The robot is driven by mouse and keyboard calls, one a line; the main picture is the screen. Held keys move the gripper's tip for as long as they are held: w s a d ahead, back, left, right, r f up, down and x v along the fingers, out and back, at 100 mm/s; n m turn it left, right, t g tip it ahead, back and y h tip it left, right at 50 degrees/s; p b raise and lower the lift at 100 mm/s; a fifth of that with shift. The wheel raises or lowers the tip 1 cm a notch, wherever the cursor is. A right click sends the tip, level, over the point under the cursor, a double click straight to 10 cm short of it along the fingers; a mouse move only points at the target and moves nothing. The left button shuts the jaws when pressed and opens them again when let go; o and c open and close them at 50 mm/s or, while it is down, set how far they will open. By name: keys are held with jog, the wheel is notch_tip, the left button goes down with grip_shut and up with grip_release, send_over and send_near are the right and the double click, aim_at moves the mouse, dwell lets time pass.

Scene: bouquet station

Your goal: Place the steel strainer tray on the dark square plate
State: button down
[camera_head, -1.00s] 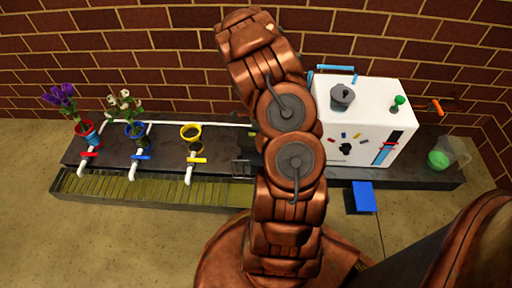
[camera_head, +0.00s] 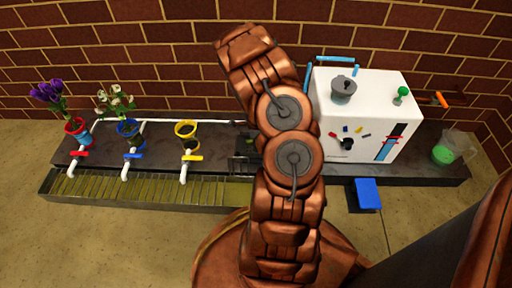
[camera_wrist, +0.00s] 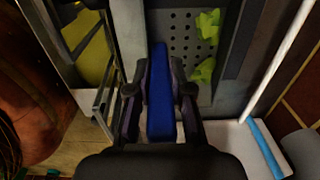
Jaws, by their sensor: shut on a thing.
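In the wrist view my gripper (camera_wrist: 160,92) is shut on a long blue handle (camera_wrist: 159,65). Beyond the fingers is the steel strainer tray (camera_wrist: 184,60), a grey perforated surface with yellow-green pieces (camera_wrist: 207,45) on its right part. The blue handle appears to belong to this tray; the join is hidden by the fingers. Darker grey surfaces flank the tray, and I cannot tell whether one is the dark square plate or whether the tray touches it. In the head view my arm hides the gripper and the tray.
A white machine (camera_head: 365,118) stands on the dark counter (camera_head: 420,165) right of my arm. A red pot (camera_head: 77,132), a blue pot (camera_head: 129,133) and a yellow pot (camera_head: 186,134) stand left, behind taps and a slatted trough (camera_head: 130,190).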

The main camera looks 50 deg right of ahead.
notch_tip(320, 180, down, 2)
jog(key=shift+b, duration=0.35)
jog(key=shift+w+d+f+b, duration=0.2)
jog(key=shift+d+b, duration=0.1)
jog(key=shift+b, duration=0.05)
jog(key=shift+r, duration=0.1)
jog(key=c, duration=1.1)
grip_release()
jog(key=shift+o, duration=0.2)
